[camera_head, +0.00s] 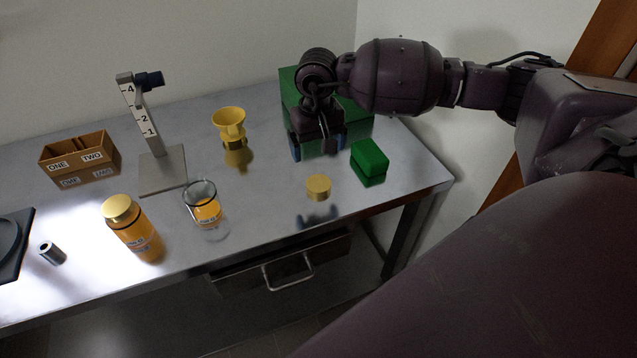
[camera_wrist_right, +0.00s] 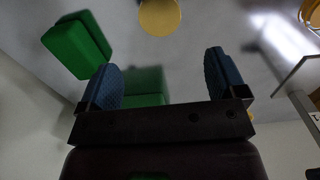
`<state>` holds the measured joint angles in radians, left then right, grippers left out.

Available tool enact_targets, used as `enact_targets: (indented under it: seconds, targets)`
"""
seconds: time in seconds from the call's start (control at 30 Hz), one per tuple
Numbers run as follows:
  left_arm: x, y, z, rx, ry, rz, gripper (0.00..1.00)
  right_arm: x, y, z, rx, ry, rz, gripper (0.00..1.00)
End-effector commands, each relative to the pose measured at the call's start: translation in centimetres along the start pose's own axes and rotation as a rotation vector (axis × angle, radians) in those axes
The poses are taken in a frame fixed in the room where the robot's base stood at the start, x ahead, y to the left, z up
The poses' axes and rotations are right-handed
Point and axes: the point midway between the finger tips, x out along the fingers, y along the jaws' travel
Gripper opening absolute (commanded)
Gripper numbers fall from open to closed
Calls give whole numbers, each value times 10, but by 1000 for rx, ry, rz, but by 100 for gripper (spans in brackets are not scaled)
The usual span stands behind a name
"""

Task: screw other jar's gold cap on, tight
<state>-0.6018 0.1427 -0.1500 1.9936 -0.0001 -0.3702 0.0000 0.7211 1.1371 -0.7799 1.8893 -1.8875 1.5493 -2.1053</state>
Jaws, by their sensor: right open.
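The gold cap (camera_head: 318,187) lies flat on the steel table, apart from any jar. It also shows at the top of the right wrist view (camera_wrist_right: 160,15). An uncapped clear jar (camera_head: 203,207) with orange contents stands upright near the table's front edge, left of the cap. Another orange jar (camera_head: 132,228) stands farther left with a gold cap on it. My right gripper (camera_head: 318,148) is open and empty, behind the cap and above the table; its blue fingers (camera_wrist_right: 163,78) point towards the cap's side with nothing between them. My left gripper is out of view.
A green block (camera_head: 370,158) lies right of the cap, with a larger green box (camera_head: 290,92) behind my gripper. A yellow funnel (camera_head: 230,124), numbered stand (camera_head: 163,170), divided box (camera_head: 80,158) and small metal cylinder (camera_head: 52,253) stand leftward. Table between jar and cap is clear.

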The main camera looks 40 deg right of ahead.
Motion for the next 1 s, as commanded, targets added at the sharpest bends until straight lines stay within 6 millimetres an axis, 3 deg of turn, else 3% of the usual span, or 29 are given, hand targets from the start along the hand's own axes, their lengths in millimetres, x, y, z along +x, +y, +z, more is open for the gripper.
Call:
enact_targets:
  seconds: [0.3, 0.73, 1.0]
  targets:
    - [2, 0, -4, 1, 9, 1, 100, 44, -1, 1, 1, -3, -2, 90]
    - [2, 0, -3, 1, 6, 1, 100, 52, 0, 0, 1, -2, -2, 90]
    - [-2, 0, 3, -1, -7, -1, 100, 86, -1, -2, 1, -4, -3, 90]
